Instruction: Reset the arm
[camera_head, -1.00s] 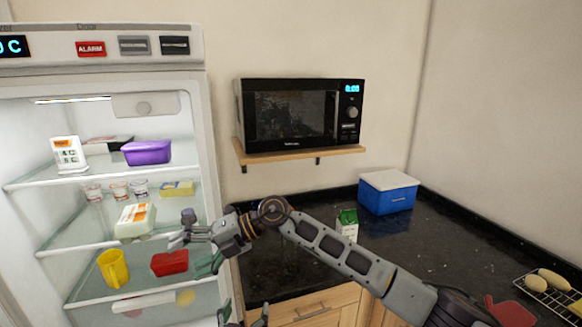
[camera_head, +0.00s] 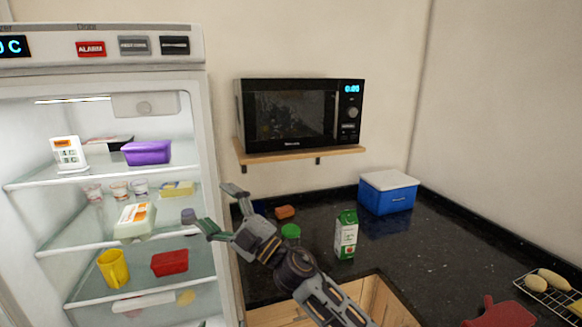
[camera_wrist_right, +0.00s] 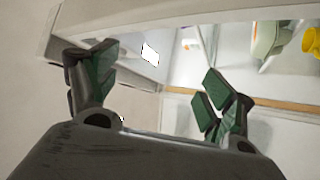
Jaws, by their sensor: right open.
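My right gripper (camera_head: 220,208) is open and empty in the head view, at the right edge of the open fridge (camera_head: 212,120). Its arm comes up from the bottom of the picture. In the right wrist view its two green-padded fingers (camera_wrist_right: 160,84) are spread apart with nothing between them. Beyond them are a pale wall, a white panel and part of the fridge inside. My left gripper is not in view.
The fridge shelves hold a purple tub (camera_head: 146,153), an egg carton (camera_head: 134,221), a yellow jug (camera_head: 114,268) and a red container (camera_head: 169,263). The black counter (camera_head: 430,255) carries a green-white carton (camera_head: 346,235) and a blue cooler (camera_head: 388,195). A microwave (camera_head: 290,116) sits above.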

